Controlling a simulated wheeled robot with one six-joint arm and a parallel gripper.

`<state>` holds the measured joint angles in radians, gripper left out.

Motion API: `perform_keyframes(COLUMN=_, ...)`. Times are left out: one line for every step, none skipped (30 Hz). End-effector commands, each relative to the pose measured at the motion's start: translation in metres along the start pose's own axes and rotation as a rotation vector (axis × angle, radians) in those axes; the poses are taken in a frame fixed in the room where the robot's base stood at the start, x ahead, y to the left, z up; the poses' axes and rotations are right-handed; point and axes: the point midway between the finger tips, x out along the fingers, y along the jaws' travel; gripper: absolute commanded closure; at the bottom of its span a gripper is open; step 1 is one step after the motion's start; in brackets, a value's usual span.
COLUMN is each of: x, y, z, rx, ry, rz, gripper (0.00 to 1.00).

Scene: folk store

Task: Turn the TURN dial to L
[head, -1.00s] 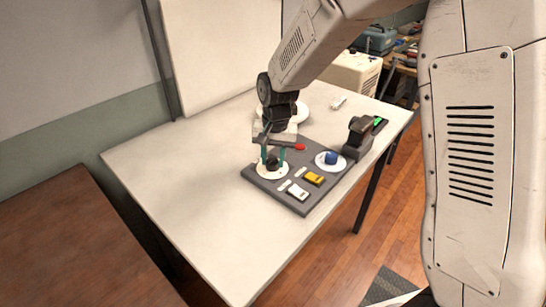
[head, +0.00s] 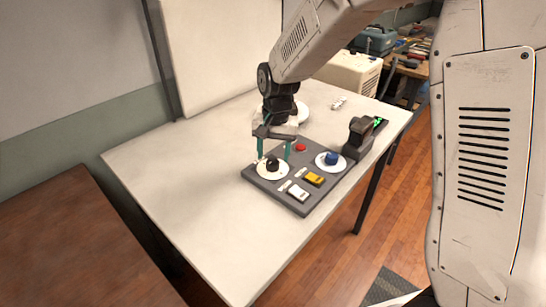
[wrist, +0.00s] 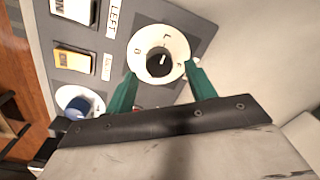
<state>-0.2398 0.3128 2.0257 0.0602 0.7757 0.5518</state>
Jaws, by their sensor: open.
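The dial (head: 272,165) is a black knob on a round white plate, at the left of the grey panel. In the wrist view the dial (wrist: 160,64) has an L at the top of its plate and other letters to the sides. A short white mark on the knob slants to the upper right; I cannot tell exactly which letter it lines up with. My gripper (head: 274,154) is open above the dial, with one green finger on each side of the knob. In the wrist view my gripper (wrist: 160,76) shows gaps between both fingers and the knob.
The grey panel (head: 306,206) lies on a white table (head: 190,190). It also holds a blue knob (head: 331,158), a yellow switch (head: 314,179), a white switch (head: 298,193) and a red button (head: 300,147). A dark upright device (head: 358,138) stands at its right. The table's left side is clear.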

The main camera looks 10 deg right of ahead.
Motion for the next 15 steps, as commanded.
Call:
perform_keyframes(x=-0.011, y=-0.001, z=-0.001, rx=0.0, ry=0.005, rz=-0.003, gripper=0.45)
perform_keyframes(x=-0.016, y=-0.001, z=-0.001, rx=0.0, ry=0.004, rz=-0.003, gripper=0.45)
perform_keyframes(x=-0.023, y=-0.001, z=-0.001, rx=0.0, ry=0.004, rz=-0.003, gripper=0.45)
perform_keyframes(x=-0.028, y=-0.001, z=-0.001, rx=0.0, ry=0.003, rz=-0.002, gripper=0.45)
perform_keyframes(x=-0.033, y=-0.001, z=0.0, rx=0.0, ry=0.004, rz=-0.003, gripper=0.45)
perform_keyframes(x=-0.038, y=-0.001, z=0.0, rx=0.0, ry=0.003, rz=-0.002, gripper=0.45)
perform_keyframes(x=-0.042, y=-0.001, z=0.0, rx=0.0, ry=0.002, rz=-0.002, gripper=0.45)
perform_keyframes(x=-0.045, y=-0.001, z=0.0, rx=0.0, ry=0.002, rz=-0.002, gripper=0.45)
perform_keyframes(x=-0.049, y=-0.001, z=0.0, rx=0.0, ry=0.002, rz=-0.002, gripper=0.45)
perform_keyframes(x=-0.051, y=-0.001, z=0.0, rx=0.0, ry=0.002, rz=-0.002, gripper=0.45)
perform_keyframes(x=-0.053, y=-0.001, z=0.0, rx=0.0, ry=0.001, rz=-0.001, gripper=0.45)
perform_keyframes(x=-0.055, y=-0.001, z=0.0, rx=0.0, ry=0.001, rz=-0.001, gripper=0.45)
perform_keyframes(x=-0.055, y=-0.001, z=0.0, rx=0.0, ry=0.001, rz=-0.001, gripper=0.45)
perform_keyframes(x=-0.056, y=-0.001, z=0.0, rx=0.0, ry=0.001, rz=-0.001, gripper=0.45)
perform_keyframes(x=-0.056, y=-0.001, z=0.0, rx=0.0, ry=0.001, rz=-0.001, gripper=0.45)
